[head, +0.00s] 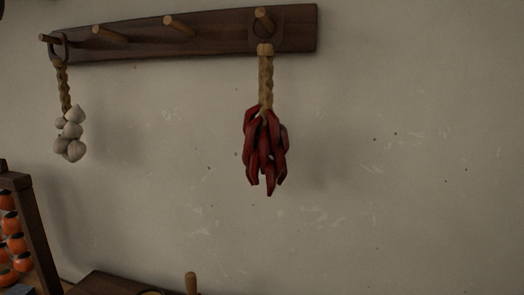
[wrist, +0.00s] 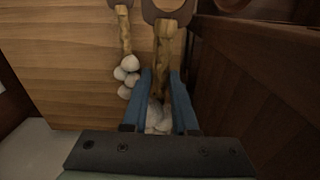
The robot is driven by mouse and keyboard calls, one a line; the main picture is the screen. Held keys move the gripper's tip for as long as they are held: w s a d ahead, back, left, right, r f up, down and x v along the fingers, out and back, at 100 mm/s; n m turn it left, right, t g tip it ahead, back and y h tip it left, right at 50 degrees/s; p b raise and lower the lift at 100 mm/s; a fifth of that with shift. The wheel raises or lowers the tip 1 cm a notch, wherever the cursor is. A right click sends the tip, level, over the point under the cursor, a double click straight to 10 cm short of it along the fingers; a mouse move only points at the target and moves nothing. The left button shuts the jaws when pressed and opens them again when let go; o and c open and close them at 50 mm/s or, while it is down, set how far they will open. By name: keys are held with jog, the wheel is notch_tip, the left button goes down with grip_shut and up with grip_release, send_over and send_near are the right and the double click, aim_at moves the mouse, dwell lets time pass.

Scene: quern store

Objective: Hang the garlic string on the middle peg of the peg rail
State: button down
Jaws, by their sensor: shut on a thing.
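My gripper (wrist: 160,75) shows in the wrist view, its blue fingers shut on the braid of a garlic string (wrist: 165,45). A loop is at the braid's top, and white bulbs lie between and below the fingers, partly hidden. The head view shows neither my gripper nor this held string. There the dark wooden peg rail (head: 218,35) runs along the wall at the upper left. Two bare pegs, one left (head: 110,34) and one right (head: 180,25), stand between the occupied end pegs in view. I cannot tell which peg is the middle one.
Another garlic string (head: 69,130) hangs from the rail's left peg, and a red chilli string (head: 265,150) from the right peg. A second garlic string (wrist: 126,70) lies close left of my gripper in the wrist view. A rack of orange things (head: 14,235) stands lower left.

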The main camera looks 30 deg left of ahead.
jog(key=w+r+m, duration=0.1)
jog(key=r, duration=0.2)
jog(key=w+r+p, duration=0.1)
jog(key=r, duration=0.1)
jog(key=w+r+m+p, duration=0.1)
jog(key=w+r, duration=0.1)
jog(key=r, duration=0.1)
jog(key=shift+d+r+m, duration=0.15)
jog(key=shift+r+m, duration=0.15)
